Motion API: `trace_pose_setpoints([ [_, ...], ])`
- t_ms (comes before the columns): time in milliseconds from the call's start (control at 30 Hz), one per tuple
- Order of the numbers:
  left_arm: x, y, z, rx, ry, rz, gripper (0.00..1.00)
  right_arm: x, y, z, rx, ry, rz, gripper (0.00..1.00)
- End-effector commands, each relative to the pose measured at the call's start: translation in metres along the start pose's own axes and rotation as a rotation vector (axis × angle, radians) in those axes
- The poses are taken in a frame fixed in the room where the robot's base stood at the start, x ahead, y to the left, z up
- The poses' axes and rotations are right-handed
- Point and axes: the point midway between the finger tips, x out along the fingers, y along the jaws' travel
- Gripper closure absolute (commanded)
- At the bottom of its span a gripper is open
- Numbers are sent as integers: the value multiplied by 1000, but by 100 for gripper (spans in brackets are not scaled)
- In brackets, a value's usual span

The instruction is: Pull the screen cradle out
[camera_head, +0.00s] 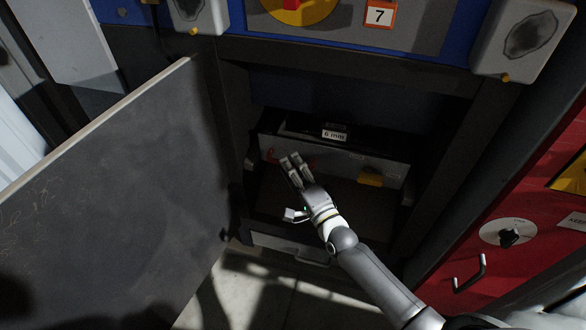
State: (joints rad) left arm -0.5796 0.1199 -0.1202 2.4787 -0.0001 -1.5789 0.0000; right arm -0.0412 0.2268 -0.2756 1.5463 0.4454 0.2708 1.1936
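The screen cradle (385,165) sits inside the open dark bay of the machine. It has a grey front, a "6 mm" label (334,135) on top, a yellow piece (370,177) at the right and red parts at the left. My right gripper (291,159) reaches in from the lower right, with its fingertips in front of the left part of the cradle's front, over the red part. A narrow gap shows between the fingers. Whether they touch or hold the red part cannot be told. My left gripper is not in view.
A large dark door (135,190) stands open at the left of the bay. A red cabinet (535,190) with a handle and knob is at the right. A blue panel (350,45) marked 7 is above. Tiled floor (255,290) shows below.

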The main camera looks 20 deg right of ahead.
Motion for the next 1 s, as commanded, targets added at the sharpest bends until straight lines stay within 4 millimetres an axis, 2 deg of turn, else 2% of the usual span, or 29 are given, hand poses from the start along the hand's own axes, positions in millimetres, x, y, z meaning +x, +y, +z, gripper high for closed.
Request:
trace_pose_setpoints([
  [267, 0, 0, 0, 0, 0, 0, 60, 2, 0, 0, 0, 0, 0, 66],
  [533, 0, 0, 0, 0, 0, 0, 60, 2, 0, 0, 0, 0, 0, 100],
  [1000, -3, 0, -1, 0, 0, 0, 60, -1, -1, 3, 0, -1, 2, 100],
])
